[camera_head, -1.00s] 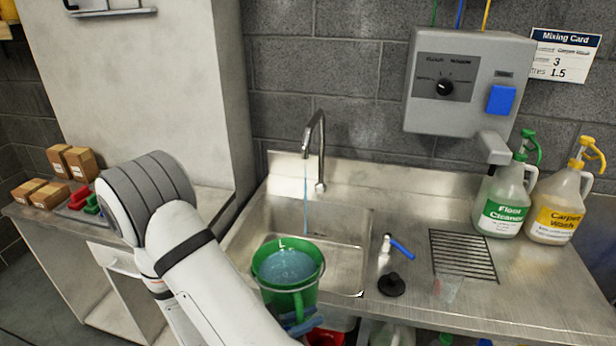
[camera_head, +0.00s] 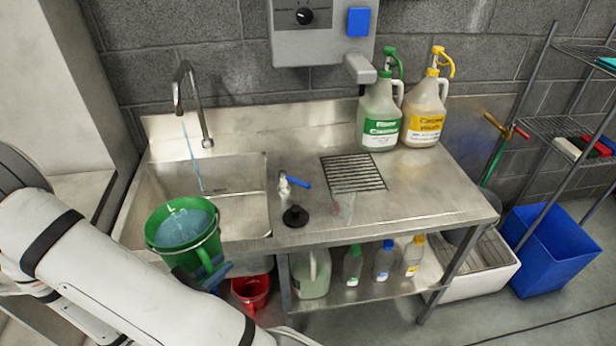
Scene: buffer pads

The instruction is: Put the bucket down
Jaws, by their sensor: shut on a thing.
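A green bucket (camera_head: 170,238) with water in it hangs at the front left of the sink basin, roughly upright. My gripper (camera_head: 212,274) is at the bucket's front right side and is shut on it; the fingertips are partly hidden. The water surface (camera_head: 186,227) shows inside the rim. The bucket overlaps the basin's front edge in the picture, and I cannot tell whether its base touches anything.
Water runs from the tap (camera_head: 190,105) into the sink (camera_head: 240,190). The drainboard right of the grate (camera_head: 352,173) is clear. A red bucket (camera_head: 250,290) and several bottles stand below. Jugs (camera_head: 381,115) stand at the back; a blue bin (camera_head: 550,250) is on the floor at right.

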